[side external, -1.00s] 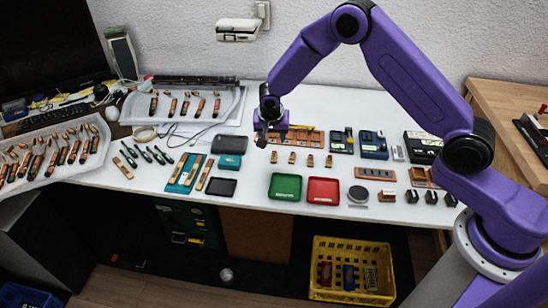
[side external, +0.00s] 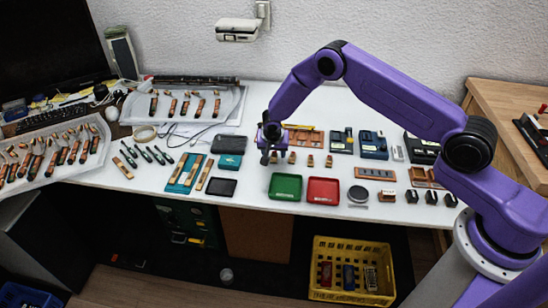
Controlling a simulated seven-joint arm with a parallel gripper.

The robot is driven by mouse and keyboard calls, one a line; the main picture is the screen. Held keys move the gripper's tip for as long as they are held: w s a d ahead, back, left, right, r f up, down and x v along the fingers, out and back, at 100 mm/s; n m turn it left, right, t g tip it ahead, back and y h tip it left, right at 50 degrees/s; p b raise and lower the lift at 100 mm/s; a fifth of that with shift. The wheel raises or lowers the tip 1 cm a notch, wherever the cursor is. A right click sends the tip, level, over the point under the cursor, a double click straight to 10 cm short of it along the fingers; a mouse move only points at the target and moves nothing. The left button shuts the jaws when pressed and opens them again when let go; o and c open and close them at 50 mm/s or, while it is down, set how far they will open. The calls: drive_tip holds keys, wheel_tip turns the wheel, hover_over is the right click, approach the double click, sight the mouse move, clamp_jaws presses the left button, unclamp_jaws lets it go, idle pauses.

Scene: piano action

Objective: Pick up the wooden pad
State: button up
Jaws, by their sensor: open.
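Several small wooden pads stand in a short row on the white table, among them one in the middle (side external: 292,158), one to its right (side external: 311,160) and one at the right end (side external: 329,161). The leftmost pad (side external: 274,158) is right beside my gripper (side external: 268,159) and partly hidden by it. My gripper points down and is open, low over the table at the left end of the row. At this size I cannot tell whether its fingers are around that pad or only beside it.
A green tray (side external: 285,187) and a red tray (side external: 323,191) lie in front of the row. A wooden rack (side external: 304,138) lies behind. Blue boxes (side external: 373,145) stand at the right.

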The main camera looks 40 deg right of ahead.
drive_tip(key=shift+w+d+f, duration=0.1)
drive_tip(key=shift+d+f, duration=0.05)
drive_tip(key=shift+f, duration=0.2)
clamp_jaws()
drive_tip(key=shift+r, duration=0.15)
